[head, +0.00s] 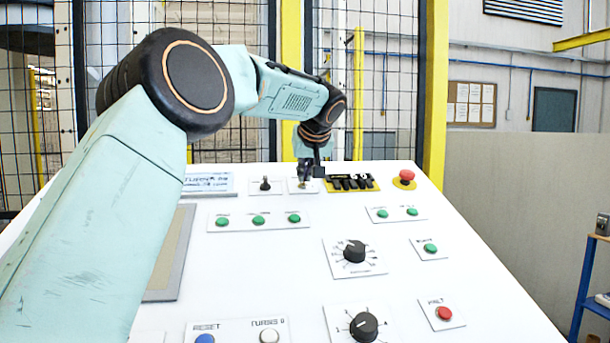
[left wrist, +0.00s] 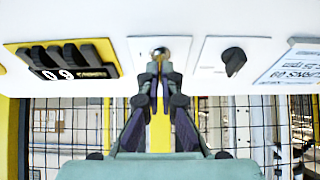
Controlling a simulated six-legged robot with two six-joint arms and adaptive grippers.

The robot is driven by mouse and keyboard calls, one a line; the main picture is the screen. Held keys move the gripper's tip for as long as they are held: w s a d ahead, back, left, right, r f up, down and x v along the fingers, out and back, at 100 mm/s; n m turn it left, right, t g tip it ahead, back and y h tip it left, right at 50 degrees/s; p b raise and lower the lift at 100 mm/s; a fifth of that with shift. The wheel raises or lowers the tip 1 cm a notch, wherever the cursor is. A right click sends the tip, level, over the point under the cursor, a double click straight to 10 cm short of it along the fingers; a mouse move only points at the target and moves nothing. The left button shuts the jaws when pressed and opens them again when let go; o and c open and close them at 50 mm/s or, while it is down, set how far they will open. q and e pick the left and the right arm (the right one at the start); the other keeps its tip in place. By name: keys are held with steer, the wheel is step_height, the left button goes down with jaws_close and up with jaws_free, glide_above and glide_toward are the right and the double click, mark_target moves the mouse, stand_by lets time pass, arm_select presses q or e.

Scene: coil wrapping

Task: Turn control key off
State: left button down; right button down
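The control key switch is a small metal lock on a white plate (head: 296,187) at the far edge of the white panel. In the left wrist view the metal lock (left wrist: 159,54) is at top centre, directly at my fingertips. My left gripper (head: 308,172) reaches over the panel to it. In the left wrist view its fingers (left wrist: 161,72) converge and look closed around the key at the lock. The key itself is mostly hidden between the fingertips, so its angle cannot be told. My right gripper is not in view.
A black rotary knob (left wrist: 233,61) sits beside the key plate. On the other side is a yellow-framed black counter (head: 352,183), close to the gripper, then a red emergency button (head: 406,176). Green buttons (head: 258,220) and dials (head: 354,251) lie nearer. A mesh fence (head: 225,70) stands behind.

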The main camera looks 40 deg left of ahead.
arm_select(q)
steer(key=c, duration=2)
jaws_free()
steer(key=shift+c, duration=0.2)
steer(key=o, duration=0.4)
steer(key=shift+o, duration=0.2)
steer(key=v, duration=1.2)
